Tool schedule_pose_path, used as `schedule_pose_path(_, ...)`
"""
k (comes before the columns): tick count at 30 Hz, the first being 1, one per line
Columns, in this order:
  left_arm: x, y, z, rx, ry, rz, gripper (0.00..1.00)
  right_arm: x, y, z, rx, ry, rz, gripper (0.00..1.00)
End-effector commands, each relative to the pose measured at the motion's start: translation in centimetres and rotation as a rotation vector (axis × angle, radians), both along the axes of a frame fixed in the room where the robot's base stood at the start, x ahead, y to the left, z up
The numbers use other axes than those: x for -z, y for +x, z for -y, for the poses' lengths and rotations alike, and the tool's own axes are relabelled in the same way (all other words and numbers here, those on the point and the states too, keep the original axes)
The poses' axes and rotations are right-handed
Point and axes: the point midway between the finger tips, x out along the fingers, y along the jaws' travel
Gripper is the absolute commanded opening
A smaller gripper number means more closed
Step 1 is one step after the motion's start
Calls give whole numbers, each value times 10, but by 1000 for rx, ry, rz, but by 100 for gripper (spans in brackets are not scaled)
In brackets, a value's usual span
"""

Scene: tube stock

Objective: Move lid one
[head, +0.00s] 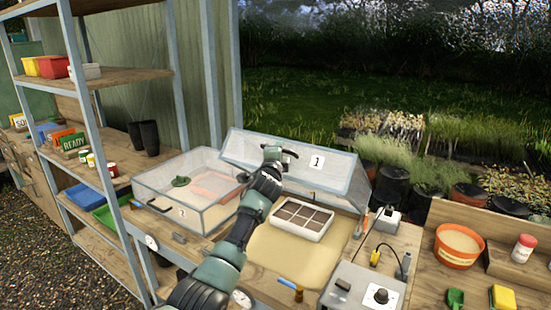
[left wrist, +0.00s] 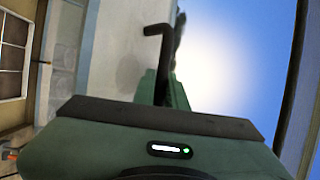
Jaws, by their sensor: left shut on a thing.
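Lid one (head: 335,178), a clear panel in a grey frame with a "1" label, is raised and tilted over its cold frame. My left gripper (head: 279,154) is at the lid's near edge, shut on its dark handle (head: 291,153). In the left wrist view, the gripper (left wrist: 165,100) is by a dark bent bar, and the pale lid panel (left wrist: 115,50) fills the left. The exact finger contact is hidden. Below the lid, a white tray with brown cells (head: 302,218) sits on sandy bedding. My right gripper is not in view.
A second box with a "2" label (head: 182,212) stands to the left, its clear lid down. A grey control box (head: 362,292) is at the front right. An orange bowl (head: 459,245) stands farther right. A tall shelf rack (head: 90,75) is on the left.

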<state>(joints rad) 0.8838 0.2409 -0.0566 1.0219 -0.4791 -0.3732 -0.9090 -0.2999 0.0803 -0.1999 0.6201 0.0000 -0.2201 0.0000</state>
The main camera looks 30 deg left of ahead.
Motion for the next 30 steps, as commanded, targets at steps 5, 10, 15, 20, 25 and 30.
schedule_pose_path(5, -2, 1, 1, 1, 2, 2, 0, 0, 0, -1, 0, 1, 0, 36)
schedule_pose_path(10, -2, 1, 1, 1, 2, 2, 0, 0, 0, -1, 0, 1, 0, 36)
schedule_pose_path(15, -1, 1, 1, 1, 1, 1, 34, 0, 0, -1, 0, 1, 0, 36)
schedule_pose_path(20, 0, 1, 0, 1, 1, -1, 34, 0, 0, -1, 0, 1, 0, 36)
schedule_pose_path(25, 2, -3, 1, -1, 1, -3, 34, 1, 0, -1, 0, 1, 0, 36)
schedule_pose_path(30, 2, -20, 6, 0, 4, 1, 34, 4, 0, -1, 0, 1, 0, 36)
